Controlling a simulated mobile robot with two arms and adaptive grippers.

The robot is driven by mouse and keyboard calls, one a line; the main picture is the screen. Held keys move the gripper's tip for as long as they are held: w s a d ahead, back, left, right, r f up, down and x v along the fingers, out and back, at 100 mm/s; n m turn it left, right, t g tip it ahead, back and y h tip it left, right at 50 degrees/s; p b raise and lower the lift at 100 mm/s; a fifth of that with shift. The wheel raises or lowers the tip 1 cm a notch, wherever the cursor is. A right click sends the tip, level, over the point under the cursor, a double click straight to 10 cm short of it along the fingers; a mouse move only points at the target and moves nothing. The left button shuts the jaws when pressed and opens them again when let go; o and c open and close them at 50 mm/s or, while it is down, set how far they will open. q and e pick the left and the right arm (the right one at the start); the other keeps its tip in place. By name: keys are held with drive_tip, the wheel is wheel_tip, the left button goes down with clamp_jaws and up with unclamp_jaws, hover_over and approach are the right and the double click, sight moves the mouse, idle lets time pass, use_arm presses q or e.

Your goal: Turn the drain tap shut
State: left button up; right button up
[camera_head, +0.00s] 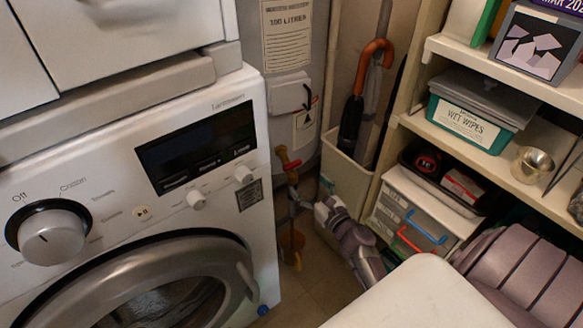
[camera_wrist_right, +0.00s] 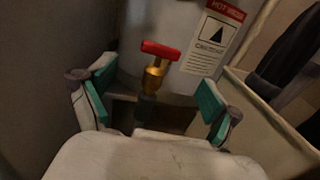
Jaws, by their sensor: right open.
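In the head view the tap (camera_head: 289,165) stands in the gap between the washing machine and the beige bin. In the right wrist view the tap (camera_wrist_right: 156,64) is upright, just beyond and between my fingertips. My right gripper (camera_head: 300,197) reaches in from the lower right, just below the tap. In the wrist view the right gripper (camera_wrist_right: 153,85) is open, with its teal finger pads wide apart and nothing between them touching. My left gripper is not in view.
The washing machine (camera_head: 120,205) stands close on the left of the tap. A beige bin (camera_head: 345,170) holding umbrellas is close on the right. A grey tank with labels (camera_head: 287,35) is behind. Shelves with boxes (camera_head: 470,110) fill the right side.

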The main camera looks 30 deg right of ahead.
sight(294, 168)
drive_tip(key=w, duration=0.4)
drive_tip(key=w+b, duration=0.1)
drive_tip(key=w, duration=0.3)
drive_tip(key=shift+w+d+f, duration=0.1)
drive_tip(key=shift+d, duration=0.1)
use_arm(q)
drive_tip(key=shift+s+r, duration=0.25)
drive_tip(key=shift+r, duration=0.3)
use_arm(e)
drive_tip(key=shift+w, duration=0.65)
drive_tip(key=c, duration=1.2)
drive_tip(key=shift+o, duration=0.2)
drive_tip(key=shift+a+f+m+h+b, duration=0.1)
drive_tip(key=shift+m+h+b, duration=0.55)
drive_tip(key=shift+h, duration=0.15)
drive_tip(key=shift+m+g+h+b, duration=0.3)
drive_tip(key=shift+m+h+b, duration=0.35)
drive_tip(key=shift+h, duration=0.55)
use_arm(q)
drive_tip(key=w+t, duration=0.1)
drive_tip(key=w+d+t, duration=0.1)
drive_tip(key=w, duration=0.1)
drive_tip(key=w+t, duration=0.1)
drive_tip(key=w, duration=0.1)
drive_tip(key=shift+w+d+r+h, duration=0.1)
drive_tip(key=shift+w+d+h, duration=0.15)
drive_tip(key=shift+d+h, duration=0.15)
use_arm(e)
drive_tip(key=shift+d, duration=0.2)
